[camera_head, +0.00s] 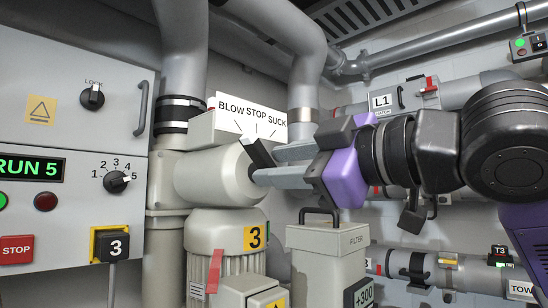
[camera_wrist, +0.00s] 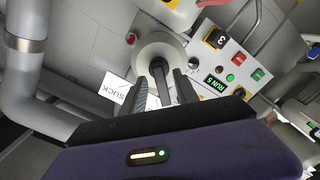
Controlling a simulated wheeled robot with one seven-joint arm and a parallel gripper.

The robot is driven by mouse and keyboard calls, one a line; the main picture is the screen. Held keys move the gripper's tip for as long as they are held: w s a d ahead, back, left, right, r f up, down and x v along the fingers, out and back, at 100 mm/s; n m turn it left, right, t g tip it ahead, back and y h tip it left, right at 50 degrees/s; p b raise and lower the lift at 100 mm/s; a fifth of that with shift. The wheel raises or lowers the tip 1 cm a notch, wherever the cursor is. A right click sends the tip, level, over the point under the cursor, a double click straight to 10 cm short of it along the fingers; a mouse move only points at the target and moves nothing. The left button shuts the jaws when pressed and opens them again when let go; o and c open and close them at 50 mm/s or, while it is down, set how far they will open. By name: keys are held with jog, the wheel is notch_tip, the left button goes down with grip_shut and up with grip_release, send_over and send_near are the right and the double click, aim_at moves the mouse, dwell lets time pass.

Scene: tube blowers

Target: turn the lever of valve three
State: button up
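The lever (camera_head: 258,152) of valve three is a short black bar on the end of a pale round valve body (camera_head: 212,178). Its upper end leans up and left, nearest the BLOW mark on the label plate (camera_head: 252,115) reading BLOW, STOP, SUCK. My gripper (camera_head: 266,164) has its two grey fingers apart at the lever. In the wrist view the dark lever (camera_wrist: 158,82) shows between the fingers of my gripper (camera_wrist: 160,90), with gaps beside it. Whether a finger touches it cannot be told. Part of the lever's lower end is hidden by the fingers.
A blower (camera_head: 227,250) with a yellow 3 stands below the valve. A filter box (camera_head: 328,242) with a raised handle stands beneath my gripper. A control panel (camera_head: 70,130) showing RUN 5 is at the left. Pipes (camera_head: 310,65) rise behind; valve L1 (camera_head: 381,101) lies behind my arm.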

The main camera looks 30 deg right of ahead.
jog(key=shift+w+a, duration=0.2)
jog(key=shift+w, duration=0.4)
grip_shut()
jog(key=shift+m, duration=0.3)
jog(key=m, duration=0.3)
jog(key=shift+m+b, duration=0.3)
jog(key=shift+b, duration=0.1)
jog(key=shift+w+d+r+m, duration=0.1)
jog(key=shift+d+m, duration=0.05)
jog(key=shift+m, duration=0.95)
jog(key=shift+d+m, duration=0.15)
jog(key=shift+m, duration=0.95)
